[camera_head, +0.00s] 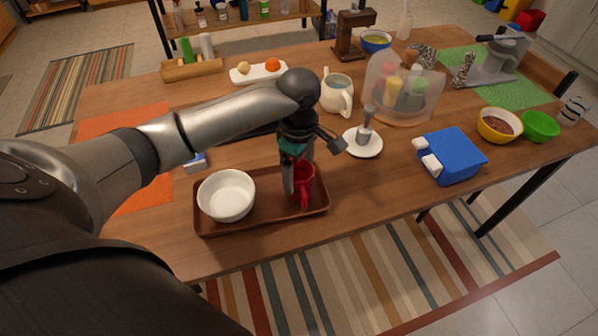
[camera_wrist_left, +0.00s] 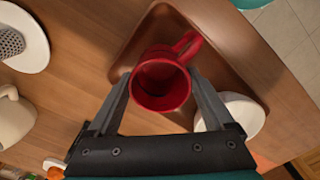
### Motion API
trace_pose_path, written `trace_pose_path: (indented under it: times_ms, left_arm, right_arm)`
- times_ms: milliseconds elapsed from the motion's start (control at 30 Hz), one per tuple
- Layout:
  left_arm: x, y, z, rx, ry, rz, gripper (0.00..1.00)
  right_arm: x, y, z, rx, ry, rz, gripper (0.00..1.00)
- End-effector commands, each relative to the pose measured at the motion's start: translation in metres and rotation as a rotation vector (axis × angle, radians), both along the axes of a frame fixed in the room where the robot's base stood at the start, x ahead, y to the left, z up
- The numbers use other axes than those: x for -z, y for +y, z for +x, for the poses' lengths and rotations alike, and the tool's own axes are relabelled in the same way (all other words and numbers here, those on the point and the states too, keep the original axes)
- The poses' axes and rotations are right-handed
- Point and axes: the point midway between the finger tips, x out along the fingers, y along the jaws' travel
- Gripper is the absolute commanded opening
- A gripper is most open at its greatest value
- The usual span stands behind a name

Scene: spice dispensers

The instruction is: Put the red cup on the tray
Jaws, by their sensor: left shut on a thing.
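The red cup (camera_head: 304,184) is upright at the right end of the brown tray (camera_head: 262,219), inside its rim. My left gripper (camera_head: 296,190) points down and is shut on the red cup. In the left wrist view the cup (camera_wrist_left: 162,82) sits between the two fingers, its handle toward the upper right, over the tray (camera_wrist_left: 150,32). I cannot tell whether the cup's base touches the tray. My right gripper is not in view.
A white bowl (camera_head: 226,195) stands on the left half of the tray. A saucer (camera_head: 372,150) with a grey utensil, a cream pitcher (camera_head: 337,94) and a blue box (camera_head: 455,152) are nearby. The table between the tray and blue box is clear.

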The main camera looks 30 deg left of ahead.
Motion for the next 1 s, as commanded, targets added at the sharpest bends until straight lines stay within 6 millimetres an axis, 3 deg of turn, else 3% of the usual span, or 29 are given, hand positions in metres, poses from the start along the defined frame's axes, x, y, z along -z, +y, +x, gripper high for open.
trace_pose_path:
  times_ms: [367, 400, 500, 833, 1000]
  left_arm:
    - [0.003, 0.0, 0.001, 0.0, -0.003, 0.001, 0.14]
    - [0.003, 0.0, 0.001, 0.0, -0.001, 0.001, 0.89]
    - [0.002, 0.0, 0.0, 0.0, -0.001, 0.001, 1.0]
    - [-0.001, 0.0, 0.0, 0.0, -0.001, 0.0, 1.0]
    - [-0.03, 0.001, 0.002, 0.001, -0.007, 0.002, 1.0]
  right_arm:
    - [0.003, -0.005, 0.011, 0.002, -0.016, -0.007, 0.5]
    - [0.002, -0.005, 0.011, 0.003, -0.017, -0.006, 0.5]
    - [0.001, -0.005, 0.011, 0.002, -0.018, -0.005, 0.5]
    - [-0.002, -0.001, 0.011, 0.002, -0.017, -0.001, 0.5]
    - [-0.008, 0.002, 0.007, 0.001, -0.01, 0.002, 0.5]
